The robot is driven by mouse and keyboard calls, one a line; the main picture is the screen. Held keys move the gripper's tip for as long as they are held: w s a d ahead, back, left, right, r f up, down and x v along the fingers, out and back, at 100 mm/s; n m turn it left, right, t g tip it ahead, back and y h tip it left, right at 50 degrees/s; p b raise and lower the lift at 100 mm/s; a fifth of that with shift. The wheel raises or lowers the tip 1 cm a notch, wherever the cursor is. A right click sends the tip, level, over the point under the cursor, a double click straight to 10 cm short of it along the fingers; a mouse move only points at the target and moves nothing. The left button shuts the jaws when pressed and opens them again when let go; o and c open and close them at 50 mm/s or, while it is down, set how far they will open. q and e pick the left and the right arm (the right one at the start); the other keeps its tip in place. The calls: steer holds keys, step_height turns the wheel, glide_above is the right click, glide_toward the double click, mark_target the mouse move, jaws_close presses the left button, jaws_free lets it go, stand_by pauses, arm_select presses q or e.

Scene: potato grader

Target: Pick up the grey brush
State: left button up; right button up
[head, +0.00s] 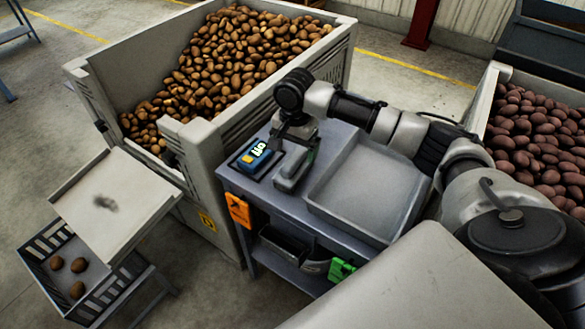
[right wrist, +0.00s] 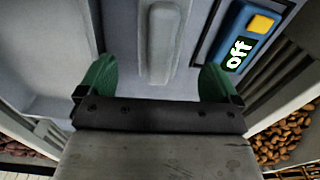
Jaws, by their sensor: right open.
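The grey brush (head: 288,176) lies on the metal bench, partly hidden under my right gripper in the head view. In the right wrist view it is a long, pale grey block with rounded ends (right wrist: 160,42), lying lengthwise between the lines of my two green fingers. My right gripper (right wrist: 158,78) is open, its fingers spread to either side of the brush's near end with nothing between them held. In the head view the right gripper (head: 300,150) hangs above the bench, pointing down. My left gripper does not show.
A blue device with a yellow button and an "off" display (head: 254,155) sits left of the brush. A shallow grey tray (head: 352,217) is to its right. A large potato crate (head: 190,143) stands behind left; another crate (head: 492,76) of reddish potatoes is at right.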

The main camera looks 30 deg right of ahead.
mark_target(294, 166)
steer(key=shift+s+f, duration=0.15)
steer(key=shift+f, duration=3.5)
steer(key=c, duration=1.1)
